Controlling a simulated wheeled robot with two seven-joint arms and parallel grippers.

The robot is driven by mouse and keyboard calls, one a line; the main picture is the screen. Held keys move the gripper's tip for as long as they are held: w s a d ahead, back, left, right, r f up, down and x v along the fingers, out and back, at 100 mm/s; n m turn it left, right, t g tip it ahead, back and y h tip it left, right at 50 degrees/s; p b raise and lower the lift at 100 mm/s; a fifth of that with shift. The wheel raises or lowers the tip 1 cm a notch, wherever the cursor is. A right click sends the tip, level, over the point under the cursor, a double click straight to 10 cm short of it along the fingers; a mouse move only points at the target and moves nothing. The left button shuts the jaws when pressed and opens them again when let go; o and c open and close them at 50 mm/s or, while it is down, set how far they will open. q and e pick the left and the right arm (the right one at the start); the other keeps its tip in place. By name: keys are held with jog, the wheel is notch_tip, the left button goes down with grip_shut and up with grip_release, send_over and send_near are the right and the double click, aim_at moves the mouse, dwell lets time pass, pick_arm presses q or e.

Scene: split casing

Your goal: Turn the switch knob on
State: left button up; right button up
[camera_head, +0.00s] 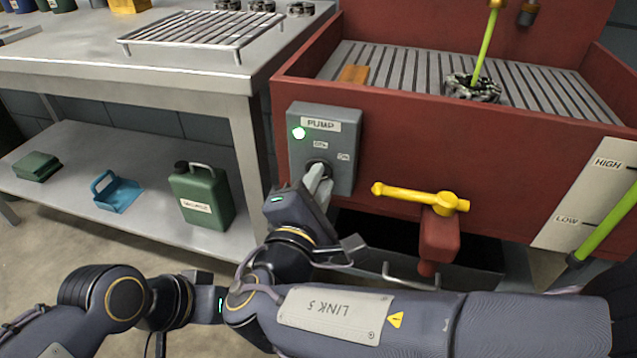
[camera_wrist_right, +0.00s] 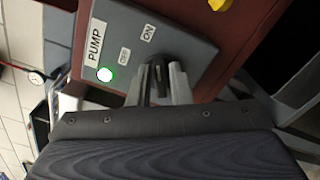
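The grey switch box (camera_head: 342,117), labelled PUMP, is on the front of the red tank; it also shows in the wrist view (camera_wrist_right: 190,48). It has OFF and ON labels, and its round lamp (camera_head: 299,133) glows green. The dark switch knob (camera_wrist_right: 160,74) is between the fingers of my right gripper (camera_head: 318,184), which look shut on it. The fingers hide most of the knob, so its pointing direction is hard to read. My left gripper (camera_head: 208,303) is low at the left, its fingers hidden behind my right arm.
A yellow-handled valve (camera_head: 415,197) sticks out right of the box. The red tank (camera_head: 480,150) has a slatted top.

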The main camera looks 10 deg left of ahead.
jog(key=shift+o, duration=1.4)
jog(key=shift+s, duration=0.1)
jog(key=s+p, duration=0.2)
jog(key=s, duration=0.5)
jog(key=shift+s+a, duration=0.15)
jog(key=shift+s, duration=0.2)
